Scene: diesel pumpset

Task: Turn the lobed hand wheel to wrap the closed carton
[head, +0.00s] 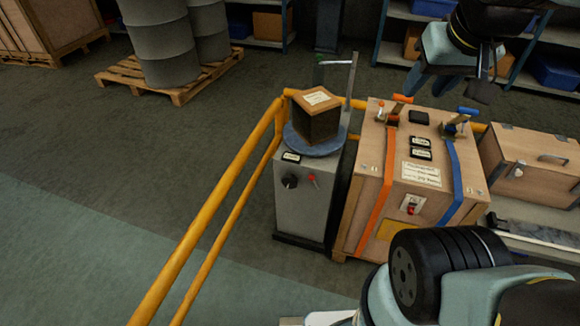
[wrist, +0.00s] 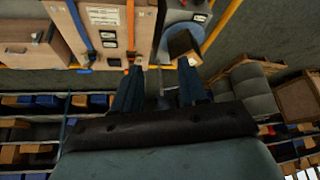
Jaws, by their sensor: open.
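The closed carton (head: 316,114), brown with a white label on top, sits on a round blue-grey turntable (head: 300,146) on a grey pedestal (head: 305,205). The black lobed hand wheel (head: 290,181) is on the pedestal's front face, left of a small red switch (head: 313,181). My gripper (head: 446,84) is raised at the upper right, above and behind the strapped wooden crate, well apart from the wheel. In the wrist view its two fingers (wrist: 160,85) are spread with nothing between them. The carton (wrist: 183,44) shows beyond the fingertips there; the wheel is not clearly visible.
A yellow rail (head: 215,199) runs along the pedestal's left side and behind it. The wooden crate (head: 378,200) with orange and blue straps stands close on its right. An upright metal post (head: 351,80) rises behind the turntable.

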